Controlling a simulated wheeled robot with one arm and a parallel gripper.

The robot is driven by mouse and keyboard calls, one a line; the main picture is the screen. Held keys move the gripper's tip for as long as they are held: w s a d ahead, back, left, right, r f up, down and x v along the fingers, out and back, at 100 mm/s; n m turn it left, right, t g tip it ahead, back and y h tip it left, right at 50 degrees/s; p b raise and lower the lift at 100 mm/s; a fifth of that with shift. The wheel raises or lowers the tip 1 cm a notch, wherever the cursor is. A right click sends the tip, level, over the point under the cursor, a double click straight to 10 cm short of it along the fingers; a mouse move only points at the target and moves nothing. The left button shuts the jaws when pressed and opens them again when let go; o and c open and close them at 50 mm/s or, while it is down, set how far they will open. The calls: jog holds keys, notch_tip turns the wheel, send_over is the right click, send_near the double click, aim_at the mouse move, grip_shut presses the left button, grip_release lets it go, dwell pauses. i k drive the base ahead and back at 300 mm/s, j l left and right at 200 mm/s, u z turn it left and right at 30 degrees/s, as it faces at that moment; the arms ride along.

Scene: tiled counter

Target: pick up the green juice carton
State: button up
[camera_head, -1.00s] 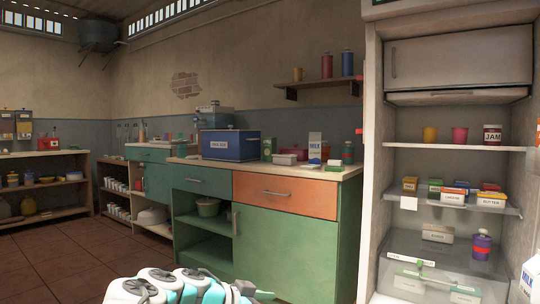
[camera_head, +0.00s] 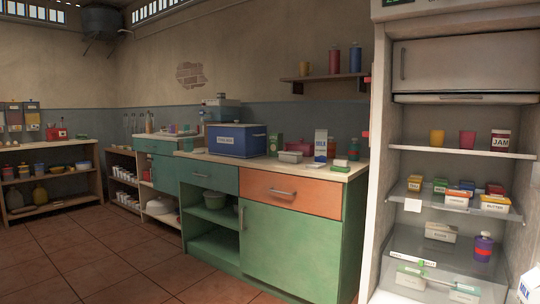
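A small green carton (camera_head: 275,146) stands upright on the tiled counter (camera_head: 345,172), just right of the blue box. It is small in view and I cannot read its label. It looks like the green juice carton. My gripper is out of view, so I cannot see whether it is open or holds anything.
On the counter, a blue box (camera_head: 237,142) stands left of the carton. A white milk carton (camera_head: 321,146) and a green-capped jar (camera_head: 353,150) stand to its right, with low containers (camera_head: 290,157) between. An open fridge (camera_head: 377,180) is at the right. The tiled floor (camera_head: 110,260) is clear.

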aim_at(276, 140)
jog(key=i+j, duration=0.15)
jog(key=i, duration=0.45)
jog(key=i+j+z, duration=0.1)
jog(key=i, duration=0.45)
jog(key=i+j, duration=0.2)
jog(key=i, duration=0.4)
